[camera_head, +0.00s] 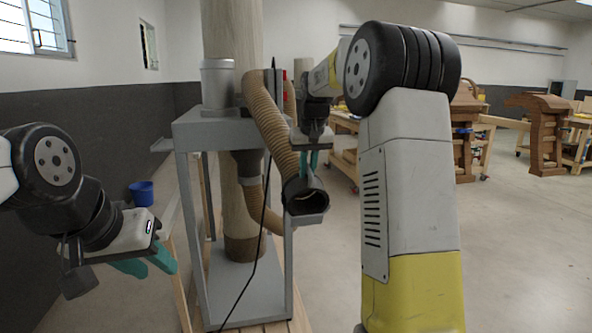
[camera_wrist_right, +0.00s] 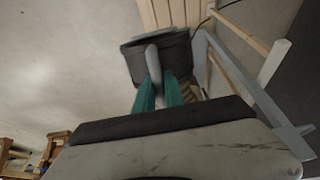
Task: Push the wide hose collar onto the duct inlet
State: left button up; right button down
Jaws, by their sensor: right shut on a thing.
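The wide hose collar (camera_head: 304,196) is dark and hangs at the lower end of a tan ribbed hose (camera_head: 267,115), its open mouth showing in the head view. In the right wrist view the collar (camera_wrist_right: 176,55) has a grey grip bar (camera_wrist_right: 153,62) between the teal fingers. My right gripper (camera_head: 309,163) is shut on the collar from above. A grey metal cylinder (camera_head: 217,85) stands on top of the grey frame; I cannot tell whether it is the duct inlet. My left gripper (camera_head: 148,265) is empty at the left, its teal fingers apart.
The grey frame (camera_head: 222,130) stands left of the collar, around a thick wood-coloured column (camera_head: 232,30). A black cable (camera_head: 262,210) hangs in front of it. A blue bucket (camera_head: 141,193) is at the left.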

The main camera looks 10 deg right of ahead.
jog(key=shift+r, duration=0.1)
jog(key=shift+r, duration=3.45)
